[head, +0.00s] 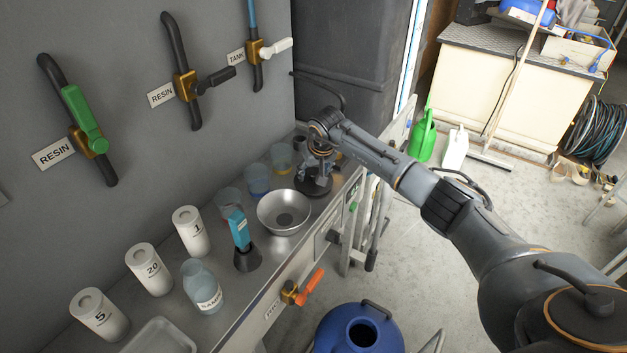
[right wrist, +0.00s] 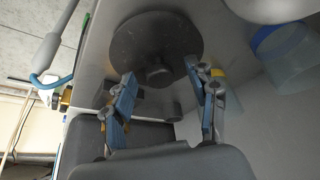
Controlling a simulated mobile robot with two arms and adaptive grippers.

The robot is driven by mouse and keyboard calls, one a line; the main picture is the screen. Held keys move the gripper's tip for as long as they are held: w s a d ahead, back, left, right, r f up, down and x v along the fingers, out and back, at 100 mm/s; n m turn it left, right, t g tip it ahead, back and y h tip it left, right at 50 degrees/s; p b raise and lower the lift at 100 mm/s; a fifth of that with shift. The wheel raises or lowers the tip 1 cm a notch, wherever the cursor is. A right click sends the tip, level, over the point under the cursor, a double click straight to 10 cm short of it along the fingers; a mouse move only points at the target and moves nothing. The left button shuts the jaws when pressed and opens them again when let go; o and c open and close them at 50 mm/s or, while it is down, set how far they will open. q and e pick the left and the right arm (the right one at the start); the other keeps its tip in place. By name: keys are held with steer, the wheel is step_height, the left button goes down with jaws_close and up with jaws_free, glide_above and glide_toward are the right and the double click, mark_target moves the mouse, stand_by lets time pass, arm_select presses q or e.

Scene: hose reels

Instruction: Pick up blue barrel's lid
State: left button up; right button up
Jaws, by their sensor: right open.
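The blue barrel (head: 332,334) stands on the floor at the bottom of the head view, with a dark round opening in its top. A dark round lid with a small central knob (head: 314,189) lies flat on the counter, apart from the barrel. The lid (right wrist: 150,35) also shows in the right wrist view. My right gripper (head: 317,168) is over the lid, pointing down. In the right wrist view its open fingers (right wrist: 160,75) are on either side of the knob, with nothing gripped. My left gripper is not in view.
A metal bowl (head: 284,212), clear cups (head: 257,180), a blue-handled tool (head: 239,231) and white canisters (head: 191,231) crowd the counter (head: 228,322). An orange-handled valve (head: 312,287) juts from its front. A grey wall with resin valves stands behind.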

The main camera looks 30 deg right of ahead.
jaws_close()
steer(key=shift+r, duration=0.15)
